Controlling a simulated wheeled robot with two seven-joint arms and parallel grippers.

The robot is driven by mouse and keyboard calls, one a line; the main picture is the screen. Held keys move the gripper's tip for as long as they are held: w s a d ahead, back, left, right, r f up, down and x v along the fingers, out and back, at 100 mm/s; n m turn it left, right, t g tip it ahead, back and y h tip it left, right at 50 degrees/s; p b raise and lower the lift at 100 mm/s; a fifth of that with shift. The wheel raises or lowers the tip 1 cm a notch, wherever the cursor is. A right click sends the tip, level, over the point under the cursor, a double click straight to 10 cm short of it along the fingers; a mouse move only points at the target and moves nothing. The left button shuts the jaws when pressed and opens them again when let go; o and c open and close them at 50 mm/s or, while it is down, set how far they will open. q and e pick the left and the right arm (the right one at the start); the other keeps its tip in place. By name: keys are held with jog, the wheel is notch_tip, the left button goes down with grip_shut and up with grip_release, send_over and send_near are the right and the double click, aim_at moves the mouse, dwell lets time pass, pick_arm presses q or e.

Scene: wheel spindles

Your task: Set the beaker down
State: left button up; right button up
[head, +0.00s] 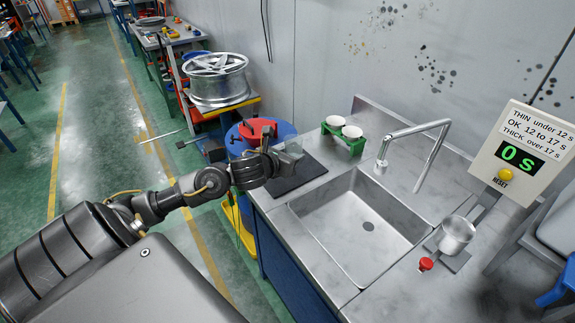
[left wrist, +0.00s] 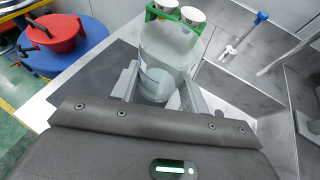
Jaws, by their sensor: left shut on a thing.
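The beaker (head: 291,147) is clear, with a bluish-grey tint, and sits between the fingers of my left gripper (head: 281,160). In the left wrist view the beaker (left wrist: 168,55) fills the space between the two grey fingers of the gripper (left wrist: 163,92), which is shut on it. A dark mat (head: 300,178) lies on the left end of the steel counter (head: 327,170), below and beside the gripper. I cannot tell whether the beaker's base touches the mat. My right gripper is not in view.
A green holder with white cups (head: 345,135) stands behind the beaker. The sink (head: 350,225) and its tap (head: 415,135) are to the right. A metal cup (head: 456,235) stands below the timer display (head: 520,155). A red pot (head: 257,131) sits on a blue drum at left.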

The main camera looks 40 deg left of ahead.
pick_arm(q)
jog(key=w+a+f, duration=0.1)
jog(key=f, duration=0.1)
jog(key=w+a+f, duration=0.2)
jog(key=f, duration=0.1)
jog(key=shift+w+a+f, duration=0.1)
jog(key=shift+w+f, duration=0.05)
jog(key=shift+f, duration=0.2)
notch_tip(320, 180, down, 3)
jog(key=shift+w+a+f+p, duration=0.1)
jog(key=shift+f+p, duration=0.05)
jog(key=shift+p, duration=0.15)
jog(key=shift+f, duration=0.2)
jog(key=o, duration=1.1)
jog(key=shift+r, duration=0.1)
